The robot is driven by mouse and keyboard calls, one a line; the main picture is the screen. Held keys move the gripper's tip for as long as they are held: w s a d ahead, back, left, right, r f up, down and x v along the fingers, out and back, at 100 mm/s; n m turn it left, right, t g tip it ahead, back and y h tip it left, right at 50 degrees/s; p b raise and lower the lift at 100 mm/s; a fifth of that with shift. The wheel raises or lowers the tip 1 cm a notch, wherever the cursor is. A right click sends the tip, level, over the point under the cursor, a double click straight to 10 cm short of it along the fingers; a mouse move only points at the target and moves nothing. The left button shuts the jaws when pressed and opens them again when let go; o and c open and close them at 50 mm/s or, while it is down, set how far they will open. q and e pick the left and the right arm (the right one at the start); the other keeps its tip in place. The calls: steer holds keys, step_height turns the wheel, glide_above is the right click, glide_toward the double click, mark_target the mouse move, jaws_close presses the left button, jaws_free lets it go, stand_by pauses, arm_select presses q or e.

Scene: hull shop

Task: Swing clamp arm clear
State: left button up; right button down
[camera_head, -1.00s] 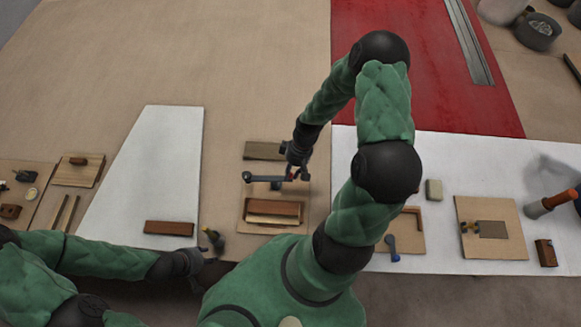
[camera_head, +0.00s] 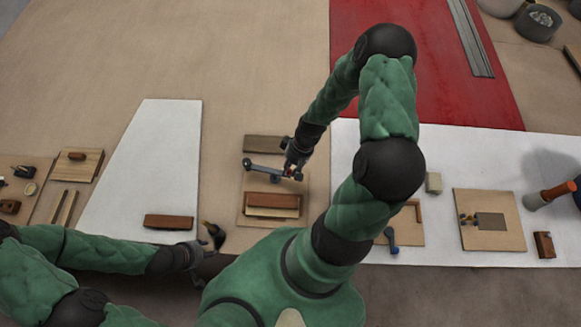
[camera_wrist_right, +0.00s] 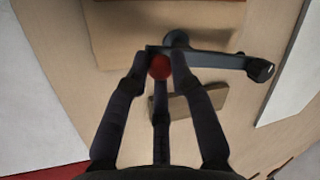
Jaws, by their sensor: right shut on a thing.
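The clamp arm (camera_head: 264,169) is a dark blue-grey bar on a pivot, above a wooden base board (camera_head: 245,208). It lies at a slant, its left end farther from me. In the right wrist view the clamp arm (camera_wrist_right: 218,60) runs right from its red knob (camera_wrist_right: 159,67). My right gripper (camera_head: 294,170) is shut on the knob end; its fingers (camera_wrist_right: 160,72) surround the red knob in the wrist view. A reddish-brown block (camera_head: 272,200) lies on the board, nearer me than the arm. My left gripper (camera_head: 200,252) is low at the left; its jaws are unclear.
A dark tool with an orange tip (camera_head: 212,235) stands close to my left gripper. A brown board (camera_head: 264,143) lies behind the clamp. A white panel (camera_head: 150,170) is left. Boards with fittings (camera_head: 490,240) and a small block (camera_head: 433,182) lie right.

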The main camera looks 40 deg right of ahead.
steer(key=c, duration=1.1)
jaws_free()
steer(key=shift+a, duration=0.1)
steer(key=shift+d+r, duration=0.3)
steer(key=shift+r, duration=0.2)
steer(key=v, duration=1)
steer(key=shift+r, duration=0.45)
steer(key=shift+s, duration=0.1)
